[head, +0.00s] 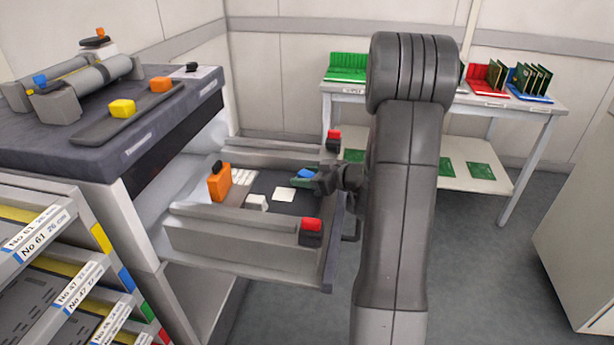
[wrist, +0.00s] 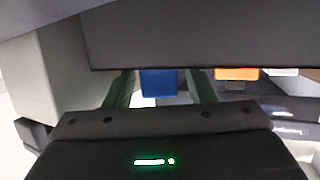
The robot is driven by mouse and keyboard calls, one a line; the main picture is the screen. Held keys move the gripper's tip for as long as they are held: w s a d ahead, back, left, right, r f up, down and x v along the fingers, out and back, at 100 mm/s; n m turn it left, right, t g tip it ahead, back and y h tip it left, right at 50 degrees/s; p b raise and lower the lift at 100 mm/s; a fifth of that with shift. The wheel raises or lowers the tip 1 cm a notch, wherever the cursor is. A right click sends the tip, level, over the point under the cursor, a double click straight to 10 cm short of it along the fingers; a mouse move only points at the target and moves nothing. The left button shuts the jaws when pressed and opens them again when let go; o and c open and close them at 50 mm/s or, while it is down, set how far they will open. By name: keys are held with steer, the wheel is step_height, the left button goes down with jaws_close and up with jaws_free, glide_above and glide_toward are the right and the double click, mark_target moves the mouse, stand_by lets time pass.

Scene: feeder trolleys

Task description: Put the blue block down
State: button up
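The blue block (head: 306,174) is at the tips of my gripper (head: 308,182), over the right part of the pulled-out drawer (head: 240,247). In the wrist view the blue block (wrist: 158,83) sits between the two green fingers of my gripper (wrist: 162,86). A narrow gap shows on each side of it, so the gripper looks open around the block. A dark edge hides the block's upper part there. I cannot tell whether its underside touches the drawer floor.
The drawer holds an orange block (head: 219,183), a white block (head: 257,202), white cards (head: 285,194) and red-topped clamps (head: 311,230). A dark worktop (head: 60,135) carries yellow (head: 122,108) and orange (head: 161,84) blocks. A white table (head: 400,96) stands behind.

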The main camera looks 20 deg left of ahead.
steer(key=shift+r, duration=0.15)
steer(key=shift+d+r, duration=0.15)
steer(key=shift+d, duration=0.15)
steer(key=p+v, duration=0.2)
steer(key=v, duration=0.9)
steer(key=shift+s+d, duration=0.1)
steer(key=shift+d, duration=0.05)
stand_by(2.0)
